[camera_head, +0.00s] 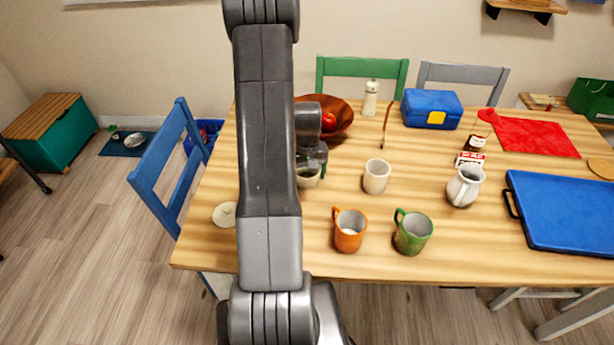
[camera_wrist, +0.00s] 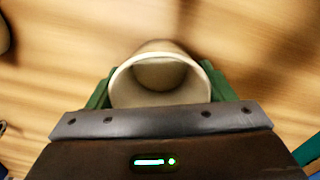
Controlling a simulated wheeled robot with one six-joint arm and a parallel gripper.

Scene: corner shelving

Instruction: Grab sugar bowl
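A cream bowl, apparently the sugar bowl (camera_head: 309,183), is below my gripper (camera_head: 314,170) at the left part of the wooden table, partly hidden by my arm. In the wrist view the open-topped bowl (camera_wrist: 160,85) sits between the green fingers of my gripper (camera_wrist: 160,88). The fingers press close on both its sides, so my gripper looks shut on it. The wood behind is blurred while the rim is fairly sharp. I cannot tell whether the bowl is off the table. A round cream lid (camera_head: 225,214) lies by the table's left edge.
A cream cup (camera_head: 377,177) stands right of the bowl. An orange mug (camera_head: 349,232) and a green mug (camera_head: 412,234) stand in front. A brown bowl (camera_head: 340,112) with a red fruit is behind. A white pitcher (camera_head: 465,187) and blue tray (camera_head: 565,210) are farther right.

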